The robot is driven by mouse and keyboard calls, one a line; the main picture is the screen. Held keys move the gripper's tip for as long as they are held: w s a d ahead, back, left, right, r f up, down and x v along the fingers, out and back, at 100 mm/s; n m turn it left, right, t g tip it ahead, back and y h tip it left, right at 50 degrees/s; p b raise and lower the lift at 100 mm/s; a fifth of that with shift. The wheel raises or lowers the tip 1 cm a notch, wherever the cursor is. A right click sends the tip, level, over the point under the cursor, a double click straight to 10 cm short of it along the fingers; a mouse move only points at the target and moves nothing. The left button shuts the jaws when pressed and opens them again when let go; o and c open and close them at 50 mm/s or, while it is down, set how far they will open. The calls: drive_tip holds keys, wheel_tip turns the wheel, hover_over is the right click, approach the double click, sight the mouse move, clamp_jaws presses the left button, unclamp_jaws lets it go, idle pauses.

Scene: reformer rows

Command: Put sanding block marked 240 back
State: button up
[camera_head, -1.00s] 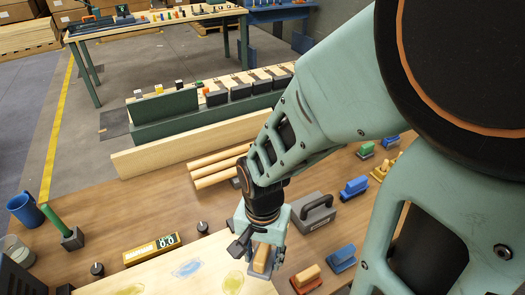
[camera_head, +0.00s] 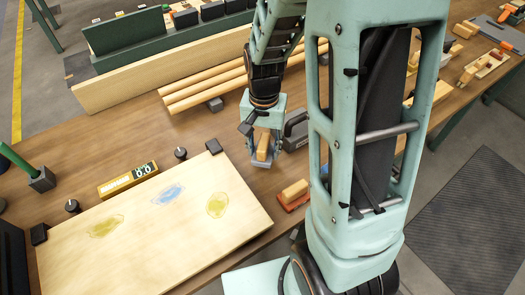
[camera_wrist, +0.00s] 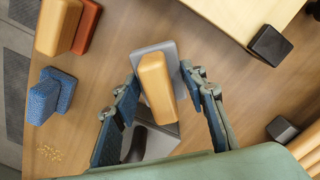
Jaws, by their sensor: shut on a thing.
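My gripper (camera_head: 264,148) is shut on a sanding block with a tan wooden handle (camera_head: 263,146) and a grey base. In the wrist view the block (camera_wrist: 158,85) sits between the two blue-grey fingers of my gripper (camera_wrist: 160,82). In the head view it is over the brown bench, just beyond the right corner of the pale board. I cannot read a number on it. Another block with a tan handle and an orange-red base (camera_head: 293,195) rests on the bench nearby; it also shows in the wrist view (camera_wrist: 88,28).
The pale board (camera_head: 150,225) with colour smears lies left of my gripper. A grey handled object (camera_head: 296,130) is partly hidden by my arm. Pale rods (camera_head: 215,85) lie behind. A blue block (camera_wrist: 50,95) shows in the wrist view. Bare bench (camera_head: 215,128) lies left of my gripper.

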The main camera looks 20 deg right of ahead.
sight(264, 139)
drive_tip(key=f+b, duration=0.1)
drive_tip(key=f, duration=0.1)
drive_tip(key=f+b, duration=0.1)
drive_tip(key=shift+w+d+f+b, duration=0.25)
drive_tip(key=shift+w+b, duration=0.1)
drive_tip(key=shift+f, duration=0.25)
drive_tip(key=shift+f+b, duration=0.2)
drive_tip(key=shift+b, duration=0.15)
drive_tip(key=o, duration=1.1)
wheel_tip(264, 139, up, 12)
drive_tip(key=shift+r+p, duration=0.25)
drive_tip(key=shift+p, duration=0.6)
